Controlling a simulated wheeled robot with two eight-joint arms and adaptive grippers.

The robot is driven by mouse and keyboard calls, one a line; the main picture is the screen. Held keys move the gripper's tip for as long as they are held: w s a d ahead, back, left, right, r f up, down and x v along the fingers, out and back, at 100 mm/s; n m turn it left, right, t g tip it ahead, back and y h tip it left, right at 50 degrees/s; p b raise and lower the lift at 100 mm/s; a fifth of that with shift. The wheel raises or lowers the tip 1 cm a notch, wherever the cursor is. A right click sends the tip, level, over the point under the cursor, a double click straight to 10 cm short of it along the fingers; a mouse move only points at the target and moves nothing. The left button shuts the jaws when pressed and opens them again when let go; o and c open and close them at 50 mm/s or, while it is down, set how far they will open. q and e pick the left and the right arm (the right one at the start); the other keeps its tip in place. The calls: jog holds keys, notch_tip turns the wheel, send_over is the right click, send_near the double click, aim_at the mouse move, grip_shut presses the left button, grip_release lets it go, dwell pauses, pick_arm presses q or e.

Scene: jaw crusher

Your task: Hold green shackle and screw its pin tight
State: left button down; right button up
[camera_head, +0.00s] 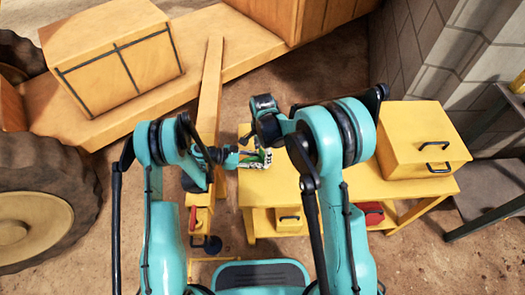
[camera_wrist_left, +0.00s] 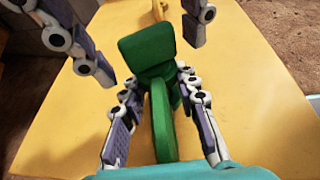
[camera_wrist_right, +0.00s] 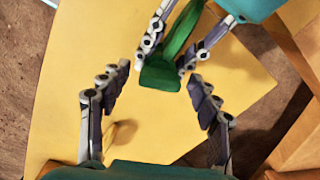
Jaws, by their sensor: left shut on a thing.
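The green shackle (camera_head: 256,158) is held above the yellow table. In the left wrist view the green shackle (camera_wrist_left: 160,118) lies between the two fingers of my left gripper (camera_wrist_left: 158,88), with a broad green block at its far end. My right gripper (camera_wrist_right: 158,80) has its fingers spread wide around empty space, facing that green block (camera_wrist_right: 160,77) in the right wrist view. Its fingertips also show at the top of the left wrist view (camera_wrist_left: 145,30), apart from the shackle. I cannot make out the pin as a separate part.
A large wheel (camera_head: 40,200) and wooden-coloured machine parts (camera_head: 120,60) lie to the left and behind. A brownish round patch shows on the table (camera_wrist_right: 120,132).

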jog(key=c, duration=1.1)
jog(key=m, duration=0.4)
jog(key=shift+m, duration=0.4)
jog(key=o, duration=0.8)
jog(key=shift+m, duration=0.5)
jog(key=o, duration=0.5)
jog(key=shift+o, duration=0.2)
jog(key=shift+r, duration=4)
